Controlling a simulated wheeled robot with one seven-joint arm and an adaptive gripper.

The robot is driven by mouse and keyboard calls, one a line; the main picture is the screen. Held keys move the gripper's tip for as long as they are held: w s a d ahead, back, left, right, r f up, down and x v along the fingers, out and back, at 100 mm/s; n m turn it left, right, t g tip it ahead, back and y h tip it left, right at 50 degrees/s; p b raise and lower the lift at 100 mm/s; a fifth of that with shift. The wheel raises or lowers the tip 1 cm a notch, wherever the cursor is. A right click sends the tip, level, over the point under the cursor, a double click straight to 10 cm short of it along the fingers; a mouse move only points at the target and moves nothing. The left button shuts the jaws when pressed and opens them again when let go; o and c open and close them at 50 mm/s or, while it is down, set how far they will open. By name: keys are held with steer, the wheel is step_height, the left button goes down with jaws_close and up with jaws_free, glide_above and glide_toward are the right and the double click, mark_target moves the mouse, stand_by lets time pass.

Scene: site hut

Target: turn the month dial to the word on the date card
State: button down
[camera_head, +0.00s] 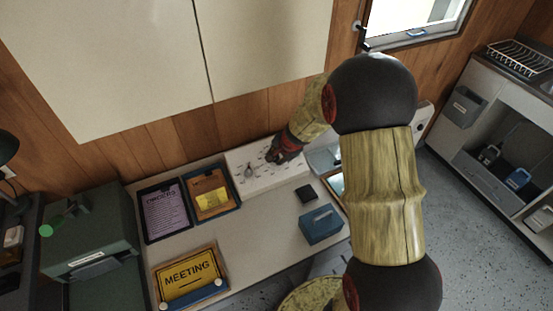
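A white panel (292,178) with small dark markings lies at the back of the desk, against the wood wall. A small grey knob (249,171) shows on its left part. My gripper (273,156) is over the panel's middle, to the right of that knob, and covers what is beneath it. Its fingers are too small and dark to tell open from shut, or whether they touch a dial. The panel's lettering is too small to read. A yellow-orange card (211,199) lies in a dark-framed tray left of the panel. I cannot tell whether it is the date card.
A purple sheet (166,210) on a dark board lies farther left, with a yellow MEETING sign (190,276) in front. A blue box (320,224) and small black block (306,194) stand right. White cabinets (270,45) hang above. The desk's middle is clear.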

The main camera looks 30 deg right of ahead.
steer(key=n, duration=0.2)
steer(key=shift+n+b, duration=0.3)
steer(key=shift+b, duration=0.1)
steer(key=c, duration=1.6)
jaws_free()
steer(key=shift+o, duration=0.2)
steer(key=v, duration=1.2)
